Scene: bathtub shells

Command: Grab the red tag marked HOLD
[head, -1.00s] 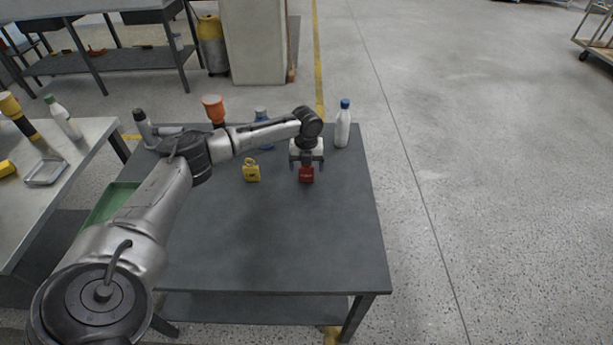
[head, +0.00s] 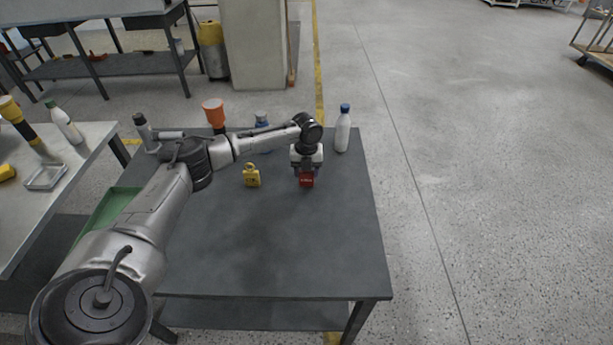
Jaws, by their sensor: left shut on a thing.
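The red tag (head: 306,181) is at the right part of the dark table, in the head view. Its lettering is too small to read. My left gripper (head: 306,172) points down from above and is shut on the red tag's upper part, which the fingers hide. I cannot tell whether the tag still touches the table top. A yellow tag (head: 252,176) with a loop on top stands on the table to the left of the red one. My right gripper is not in view.
A white bottle with a blue cap (head: 342,130) stands just behind and right of my left gripper. An orange-topped object (head: 213,112), a blue bottle (head: 262,120) and a green tray (head: 112,205) are also on the dark table (head: 290,240). Its front middle is clear.

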